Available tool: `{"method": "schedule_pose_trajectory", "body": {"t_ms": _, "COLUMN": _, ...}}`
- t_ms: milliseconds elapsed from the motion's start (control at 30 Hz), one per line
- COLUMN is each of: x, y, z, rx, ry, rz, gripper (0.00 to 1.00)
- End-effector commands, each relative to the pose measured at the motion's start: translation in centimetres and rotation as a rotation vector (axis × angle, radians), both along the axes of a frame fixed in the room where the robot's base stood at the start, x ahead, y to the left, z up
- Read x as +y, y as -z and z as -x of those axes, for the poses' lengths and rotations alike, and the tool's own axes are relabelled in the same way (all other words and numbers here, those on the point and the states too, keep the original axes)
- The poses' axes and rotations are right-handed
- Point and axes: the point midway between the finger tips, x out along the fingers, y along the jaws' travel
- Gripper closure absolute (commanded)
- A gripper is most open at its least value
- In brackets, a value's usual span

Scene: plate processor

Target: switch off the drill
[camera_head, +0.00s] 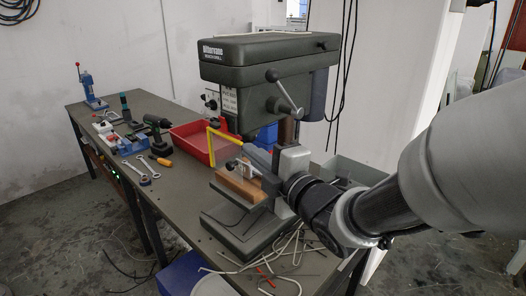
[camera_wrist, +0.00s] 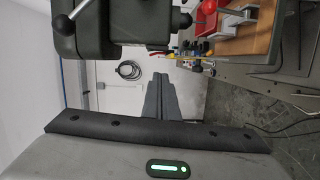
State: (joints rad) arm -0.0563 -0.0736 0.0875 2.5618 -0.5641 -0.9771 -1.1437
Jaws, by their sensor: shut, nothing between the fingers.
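The drill is a dark grey drill press (camera_head: 268,58) standing on the workbench, with a white label panel on its front side and a lever with a dark knob on its right. My gripper (camera_head: 252,154) is below the drill head, above the drill's base, near a wooden block. In the wrist view my gripper (camera_wrist: 160,80) is shut and empty, and the drill head (camera_wrist: 112,18) fills the upper left. I cannot make out the off switch in either view.
A red tray (camera_head: 190,143) and a cordless drill (camera_head: 157,132) lie on the bench (camera_head: 175,182) to the left, with several hand tools. Bent metal rods (camera_head: 290,250) lie at the front.

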Motion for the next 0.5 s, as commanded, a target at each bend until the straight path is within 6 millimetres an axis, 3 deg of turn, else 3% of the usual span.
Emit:
{"method": "schedule_pose_trajectory", "body": {"t_ms": 33, "x": -0.2, "y": 0.8, "z": 0.4, "rx": -0.007, "ry": -0.004, "rz": -0.001, "gripper": 1.0}}
{"method": "schedule_pose_trajectory", "body": {"t_ms": 500, "x": -1.4, "y": 0.0, "z": 2.4, "rx": -0.001, "ry": -0.004, "rz": 0.001, "gripper": 1.0}}
